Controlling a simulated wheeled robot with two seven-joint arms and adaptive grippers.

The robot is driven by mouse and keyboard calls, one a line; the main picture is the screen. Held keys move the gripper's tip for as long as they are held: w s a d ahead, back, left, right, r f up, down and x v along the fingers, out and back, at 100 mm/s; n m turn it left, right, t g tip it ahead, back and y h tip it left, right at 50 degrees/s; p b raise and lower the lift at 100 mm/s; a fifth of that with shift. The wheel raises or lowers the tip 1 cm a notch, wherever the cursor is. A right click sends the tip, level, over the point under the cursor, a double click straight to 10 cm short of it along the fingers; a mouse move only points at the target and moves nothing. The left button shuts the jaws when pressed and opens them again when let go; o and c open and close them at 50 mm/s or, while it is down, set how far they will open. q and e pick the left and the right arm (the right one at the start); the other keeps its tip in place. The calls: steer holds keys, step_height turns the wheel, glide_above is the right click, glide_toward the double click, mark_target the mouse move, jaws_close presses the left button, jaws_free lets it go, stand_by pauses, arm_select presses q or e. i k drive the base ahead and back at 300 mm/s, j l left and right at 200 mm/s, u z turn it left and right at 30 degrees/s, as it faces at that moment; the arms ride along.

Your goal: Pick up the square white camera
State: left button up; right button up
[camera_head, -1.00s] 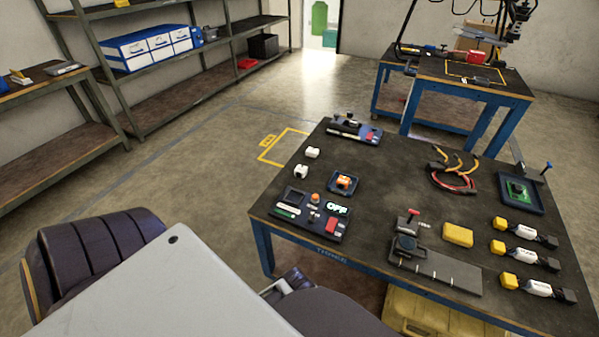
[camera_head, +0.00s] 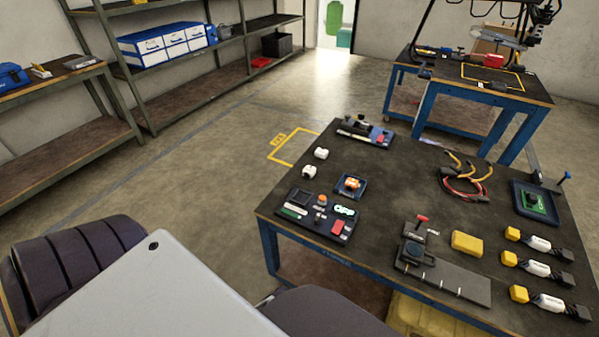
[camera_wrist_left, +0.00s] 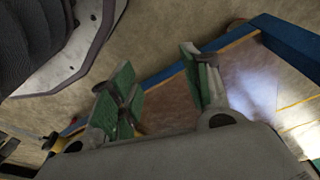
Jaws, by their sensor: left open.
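Two small white blocks lie near the left edge of the dark work table (camera_head: 400,170). One white block (camera_head: 321,153) is farther back and the other (camera_head: 309,172) is a little nearer. Both look like small cameras, but they are too small to tell which is square. My left gripper (camera_wrist_left: 160,88) shows in the left wrist view with its green-padded fingers apart and nothing between them. It is beside and below the table edge, away from the white blocks. My right gripper is not in view.
An orange-topped part (camera_head: 350,184) and a black panel with an "OFF" sign (camera_head: 318,219) sit close to the white blocks. A yellow block (camera_head: 466,244) and several yellow-tipped parts lie at right. Shelves (camera_head: 200,90) stand at back left.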

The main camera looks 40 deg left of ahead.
mark_target(309, 171)
steer(key=u, duration=0.4)
steer(key=i+l+u, duration=0.1)
steer(key=u, duration=0.3)
steer(key=l+u, duration=0.15)
steer(key=u, duration=0.25)
steer(key=j+z, duration=0.2)
steer(key=i+l, duration=0.05)
